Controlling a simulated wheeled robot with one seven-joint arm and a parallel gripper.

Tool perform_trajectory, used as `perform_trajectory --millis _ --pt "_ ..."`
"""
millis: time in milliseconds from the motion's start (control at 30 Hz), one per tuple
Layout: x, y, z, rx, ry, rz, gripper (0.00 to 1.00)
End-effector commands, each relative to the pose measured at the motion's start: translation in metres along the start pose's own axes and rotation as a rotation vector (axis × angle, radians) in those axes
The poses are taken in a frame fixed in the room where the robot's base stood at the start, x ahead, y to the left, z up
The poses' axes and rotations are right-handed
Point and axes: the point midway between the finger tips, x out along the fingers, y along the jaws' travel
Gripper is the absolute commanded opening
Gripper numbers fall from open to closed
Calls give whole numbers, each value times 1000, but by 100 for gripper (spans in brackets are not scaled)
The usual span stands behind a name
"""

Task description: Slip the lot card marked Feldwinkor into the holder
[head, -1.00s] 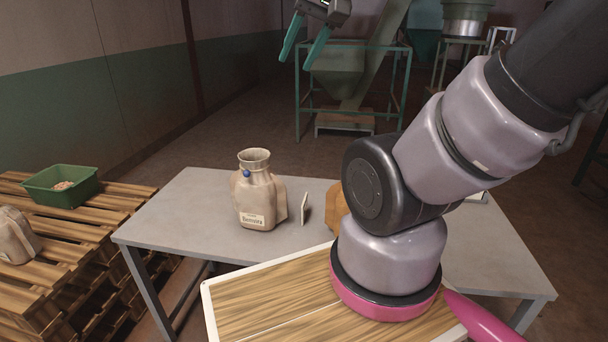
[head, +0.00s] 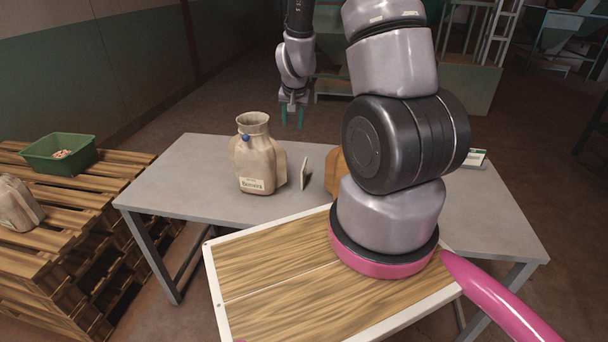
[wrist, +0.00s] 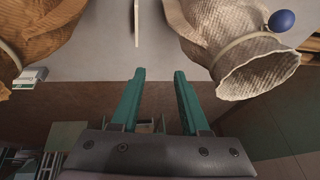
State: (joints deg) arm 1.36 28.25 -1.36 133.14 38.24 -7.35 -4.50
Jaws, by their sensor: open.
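My gripper (head: 292,124) is open and empty beyond the far edge of the table, with its teal fingers pointing down. In the wrist view its fingers (wrist: 160,75) have nothing between them. A thin pale upright plate (head: 305,174) stands on the table, seen nearly edge-on; it also shows in the wrist view (wrist: 137,22) ahead of the fingers. I cannot tell whether it is a card or a holder. A small whitish and green item (head: 474,158), perhaps a card or stand, is at the table's right; its writing is unreadable. I cannot read Feldwinkor anywhere.
A tan sack (head: 257,158) with a blue ball and a front label stands left of the plate. A brown sack (head: 334,170) is mostly behind my arm. The grey table (head: 190,180) is clear at left. A green bin (head: 58,153) sits on pallets.

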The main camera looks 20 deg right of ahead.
Motion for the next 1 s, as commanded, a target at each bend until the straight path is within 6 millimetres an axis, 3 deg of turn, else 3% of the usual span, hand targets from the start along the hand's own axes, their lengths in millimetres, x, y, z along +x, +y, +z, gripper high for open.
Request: perform_trajectory --millis 33,100,200,533,1000 --pt "23 11 9 -1 -9 37 45" --pt "46 23 17 -3 -9 76 45" --pt "68 37 25 -7 -6 116 45" --pt "111 52 32 -11 -6 149 45" --pt "165 54 32 -11 -6 147 45"
